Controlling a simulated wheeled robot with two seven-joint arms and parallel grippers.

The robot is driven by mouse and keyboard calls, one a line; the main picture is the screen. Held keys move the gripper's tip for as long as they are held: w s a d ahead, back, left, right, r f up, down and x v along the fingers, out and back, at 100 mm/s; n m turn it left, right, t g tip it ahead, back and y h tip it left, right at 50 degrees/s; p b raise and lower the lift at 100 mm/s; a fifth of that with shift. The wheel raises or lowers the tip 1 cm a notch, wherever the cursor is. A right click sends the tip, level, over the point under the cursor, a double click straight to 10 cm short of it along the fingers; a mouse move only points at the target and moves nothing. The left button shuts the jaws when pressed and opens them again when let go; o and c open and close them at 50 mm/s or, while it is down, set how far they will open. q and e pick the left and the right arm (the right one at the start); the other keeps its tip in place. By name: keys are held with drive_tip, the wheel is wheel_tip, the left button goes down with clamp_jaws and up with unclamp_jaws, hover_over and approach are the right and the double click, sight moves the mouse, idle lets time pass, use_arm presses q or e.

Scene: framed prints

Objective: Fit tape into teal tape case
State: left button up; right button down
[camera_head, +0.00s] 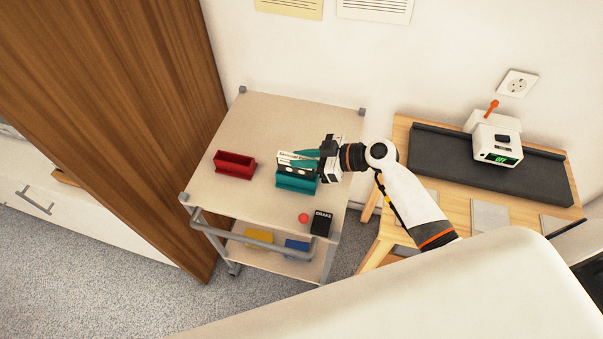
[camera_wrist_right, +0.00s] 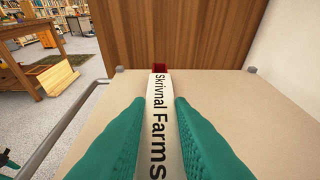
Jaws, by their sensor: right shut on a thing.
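The teal tape case (camera_head: 296,183) stands on the cart's top shelf. My right gripper (camera_head: 308,160), with teal fingers, is shut on the tape (camera_head: 293,162), a white and black cassette, and holds it at the top of the teal case. I cannot tell how far the tape sits inside it. In the right wrist view, the tape's white edge (camera_wrist_right: 157,125) reads "Skrivnal Farms" between the two fingers; the teal case is hidden there. My left gripper is not in view.
A red case (camera_head: 234,165) stands left on the cart top (camera_head: 262,118). A red ball (camera_head: 303,217) and a black box (camera_head: 321,223) are near its front edge. Yellow and blue items lie on the lower shelf. A wooden table with a white device (camera_head: 494,146) stands right.

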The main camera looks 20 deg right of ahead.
wheel_tip(320, 180, down, 5)
drive_tip(key=b, duration=0.2)
drive_tip(key=shift+r+b, duration=0.1)
drive_tip(key=shift+b, duration=0.2)
drive_tip(key=c, duration=1.3)
unclamp_jaws()
drive_tip(key=shift+r, duration=0.1)
